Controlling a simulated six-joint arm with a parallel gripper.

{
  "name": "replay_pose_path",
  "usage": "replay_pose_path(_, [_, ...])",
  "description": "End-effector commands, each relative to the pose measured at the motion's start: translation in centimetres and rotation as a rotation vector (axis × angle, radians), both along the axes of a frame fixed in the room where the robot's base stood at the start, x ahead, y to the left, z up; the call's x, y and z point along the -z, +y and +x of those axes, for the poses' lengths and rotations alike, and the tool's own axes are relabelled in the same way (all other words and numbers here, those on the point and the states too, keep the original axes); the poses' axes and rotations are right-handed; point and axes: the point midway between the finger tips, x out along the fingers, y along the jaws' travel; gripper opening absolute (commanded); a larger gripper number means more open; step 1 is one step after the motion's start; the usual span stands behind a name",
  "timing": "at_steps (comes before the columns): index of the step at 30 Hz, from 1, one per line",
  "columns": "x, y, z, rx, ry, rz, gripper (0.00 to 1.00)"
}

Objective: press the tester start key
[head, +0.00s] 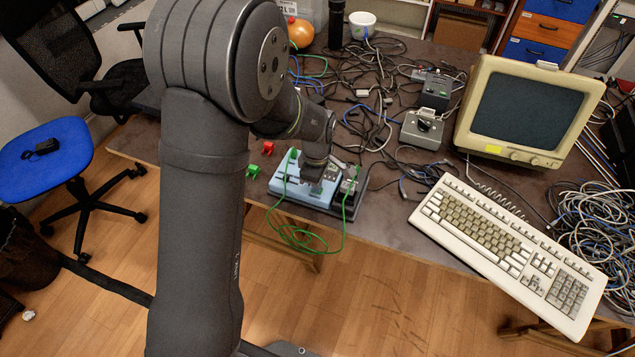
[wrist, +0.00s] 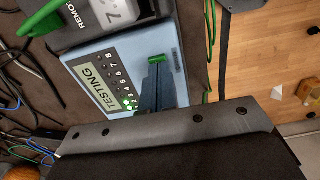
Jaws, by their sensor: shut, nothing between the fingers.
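The light-blue cable tester (head: 326,195) lies near the table's front edge. In the wrist view the tester (wrist: 101,58) has a display (wrist: 96,88) reading TESTING, beside a row of numbered lights with a lit green one near the low end. My gripper (head: 311,176) is over the tester; in the wrist view my gripper (wrist: 158,68) is shut and empty, with its fingertips at a small green part (wrist: 158,58) on the tester's face. The fingers hide part of that face. I cannot tell whether the green part is the start key or whether they touch it.
A grey remote unit (wrist: 83,22) with a green plug is beside the tester. A looped green cable (head: 296,238) hangs over the table edge. Small red (head: 252,154) and green (head: 267,148) pieces lie left. A keyboard (head: 508,240), monitor (head: 528,112) and tangled cables fill the right and back.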

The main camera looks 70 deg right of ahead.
Motion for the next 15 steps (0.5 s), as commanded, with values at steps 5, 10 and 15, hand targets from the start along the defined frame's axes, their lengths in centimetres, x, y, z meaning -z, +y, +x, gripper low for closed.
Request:
replay_pose_path(5, [-4.3,-0.2,0.0,0.0,-0.001,-0.016,0.0])
replay_pose_path(10, [-8.5,-0.3,0.0,0.0,-0.001,-0.018,0.0])
replay_pose_path(15, [-11.5,-0.3,0.0,0.0,-0.001,-0.015,0.0])
